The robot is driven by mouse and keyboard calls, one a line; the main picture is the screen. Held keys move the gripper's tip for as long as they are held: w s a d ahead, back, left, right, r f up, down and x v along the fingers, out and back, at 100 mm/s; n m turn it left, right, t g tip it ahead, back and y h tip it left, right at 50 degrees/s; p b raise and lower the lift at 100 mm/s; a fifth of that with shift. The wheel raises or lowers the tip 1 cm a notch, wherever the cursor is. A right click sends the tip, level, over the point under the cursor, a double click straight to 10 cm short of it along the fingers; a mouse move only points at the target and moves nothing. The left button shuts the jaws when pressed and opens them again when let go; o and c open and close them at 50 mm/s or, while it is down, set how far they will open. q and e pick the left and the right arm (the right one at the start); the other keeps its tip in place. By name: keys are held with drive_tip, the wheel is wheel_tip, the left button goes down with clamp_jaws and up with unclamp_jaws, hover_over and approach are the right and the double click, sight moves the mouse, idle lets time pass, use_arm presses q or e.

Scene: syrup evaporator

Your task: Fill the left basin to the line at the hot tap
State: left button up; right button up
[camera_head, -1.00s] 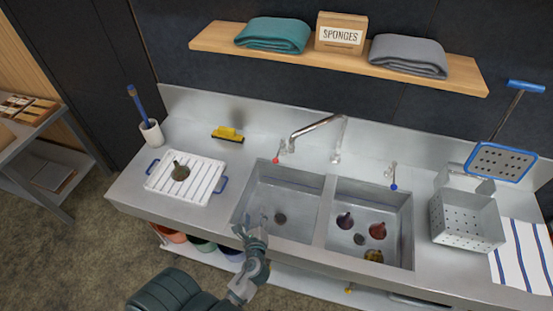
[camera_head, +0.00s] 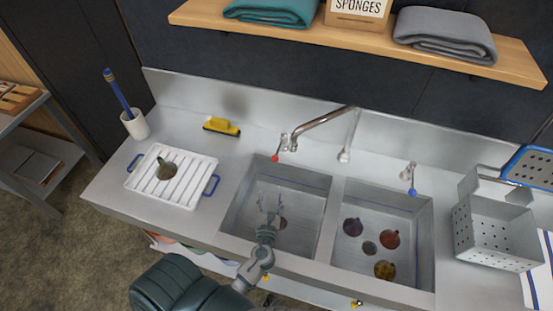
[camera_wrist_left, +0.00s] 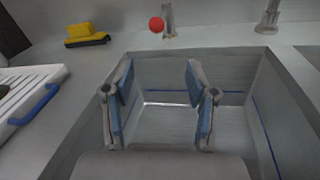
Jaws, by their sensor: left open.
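The left basin (camera_head: 245,216) is a steel sink with a blue line around its inner wall; it looks empty, its drain partly hidden by my gripper. In the left wrist view the blue line shows on the basin wall (camera_wrist_left: 235,72). The hot tap (camera_head: 276,158) has a red knob at the basin's back left corner; the red knob (camera_wrist_left: 156,24) also shows in the left wrist view. The spout (camera_head: 325,118) hangs behind the basins, with no water seen. My left gripper (camera_head: 270,203) is open and empty over the left basin, pointing toward its back wall. My right gripper is not in view.
The right basin (camera_head: 340,240) holds several dark, red and yellow items. A blue-knobbed tap (camera_head: 412,191) stands behind it. A perforated steel basket (camera_head: 495,235) stands right.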

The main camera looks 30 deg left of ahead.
use_arm(q)
drive_tip(key=p, duration=0.1)
approach(274, 161)
drive_tip(key=w, duration=0.1)
drive_tip(key=x, duration=0.9)
drive_tip(key=shift+w+a+f, duration=0.1)
drive_tip(key=shift+a+f, duration=0.15)
drive_tip(key=shift+f, duration=0.05)
drive_tip(key=shift+w+a, duration=0.1)
drive_tip(key=shift+w, duration=0.55)
drive_tip(key=shift+a, duration=0.15)
clamp_jaws()
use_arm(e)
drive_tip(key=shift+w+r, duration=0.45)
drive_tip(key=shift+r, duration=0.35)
